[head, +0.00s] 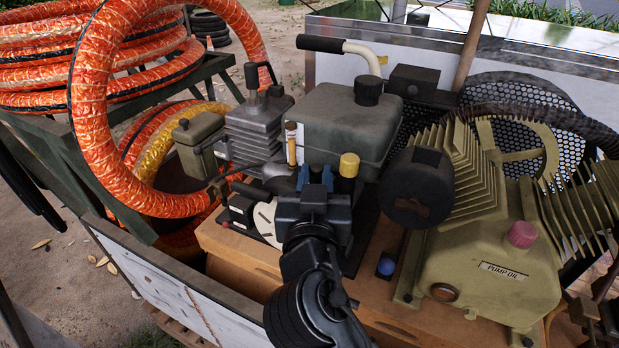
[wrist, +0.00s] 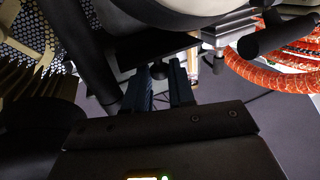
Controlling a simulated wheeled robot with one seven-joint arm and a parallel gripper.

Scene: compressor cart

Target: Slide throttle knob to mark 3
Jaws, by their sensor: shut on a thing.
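My gripper (head: 315,172) reaches in from the front to the near side of the engine, below its grey tank (head: 345,125). In the wrist view, the two blue fingers of my gripper (wrist: 166,80) stand on either side of a small dark knob (wrist: 158,71), which looks like the throttle knob. The fingers are shut on it. In the head view the knob is hidden behind my gripper. The numbered marks cannot be made out in either view, so I cannot tell which mark the knob is at.
A yellow cap (head: 349,165) stands close right of my fingers, with a black round canister (head: 418,187) beyond it. A white disc (head: 267,222) is at the left. The olive pump (head: 490,260) fills the right side. Orange hoses (head: 100,110) coil at the left.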

